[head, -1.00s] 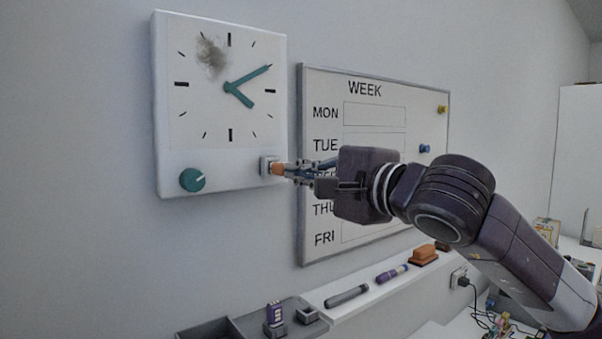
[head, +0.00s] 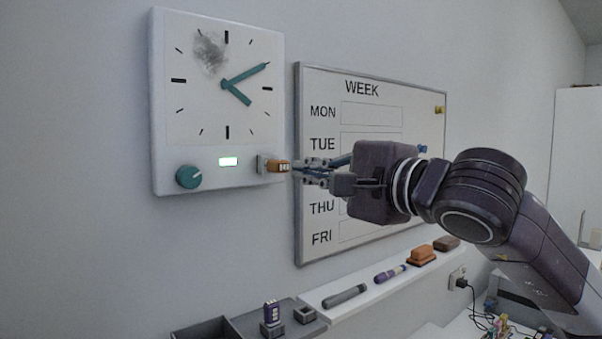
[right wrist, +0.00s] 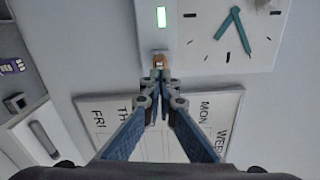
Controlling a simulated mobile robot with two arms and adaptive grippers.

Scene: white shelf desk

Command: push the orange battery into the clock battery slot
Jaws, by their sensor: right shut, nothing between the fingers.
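The white wall clock (head: 225,110) hangs at the upper left of the head view, with a lit green-white display (head: 228,161) on its lower panel. The orange battery (head: 279,167) sits in the grey battery slot (head: 262,166) at the clock's lower right, its outer end sticking out. The battery also shows in the right wrist view (right wrist: 158,62). My right gripper (head: 299,171) is shut and empty, with its fingertips just to the right of the battery's outer end; I cannot tell whether they touch it. My left gripper is out of view.
A whiteboard (head: 350,100) with weekdays hangs right behind my gripper. Below, a shelf (head: 345,283) holds a grey marker, a purple marker (head: 390,274) and erasers. A purple battery (head: 271,312) stands in a grey holder at the bottom. The clock has a teal knob (head: 189,177).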

